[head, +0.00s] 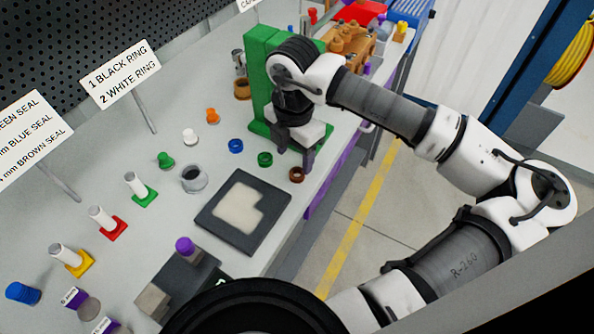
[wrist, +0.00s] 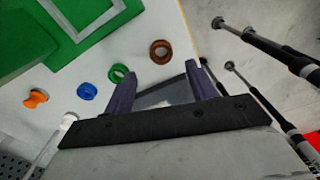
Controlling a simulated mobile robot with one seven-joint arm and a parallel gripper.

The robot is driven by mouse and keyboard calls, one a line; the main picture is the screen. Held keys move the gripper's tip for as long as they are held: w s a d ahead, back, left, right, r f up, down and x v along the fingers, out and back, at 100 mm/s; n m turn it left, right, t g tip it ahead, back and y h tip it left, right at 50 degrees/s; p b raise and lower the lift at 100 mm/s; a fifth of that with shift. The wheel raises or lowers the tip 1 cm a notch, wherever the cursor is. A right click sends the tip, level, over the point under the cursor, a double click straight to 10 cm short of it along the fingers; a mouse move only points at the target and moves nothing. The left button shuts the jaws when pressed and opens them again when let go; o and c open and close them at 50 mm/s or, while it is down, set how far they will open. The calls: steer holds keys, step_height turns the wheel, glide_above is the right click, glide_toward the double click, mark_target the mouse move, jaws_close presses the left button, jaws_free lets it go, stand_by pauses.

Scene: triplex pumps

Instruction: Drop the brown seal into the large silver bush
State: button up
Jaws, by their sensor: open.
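The brown seal (head: 297,174) is a small ring lying on the grey table near its right edge. In the wrist view the brown seal (wrist: 161,51) shows just past the fingertips, in line with the gap between them. My gripper (head: 296,156) is open and empty, pointing down close to the brown seal; it also shows in the wrist view (wrist: 160,70). The silver bush (head: 193,180) is a short, wide, hollow cylinder standing on the table to the left, behind the dark tray. I do not see the bush in the wrist view.
A green seal (head: 265,159) and a blue seal (head: 236,146) lie in a row beside the brown one. A green block stand (head: 262,70) rises behind my gripper. A dark square tray (head: 270,221) with a pale recess lies between the seals and the front parts.

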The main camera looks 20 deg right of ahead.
mark_target(296, 174)
steer(key=shift+s+d+f+p, duration=0.1)
steer(key=shift+f+p, duration=1)
steer(key=shift+f, duration=1.6)
steer(key=c, duration=1.1)
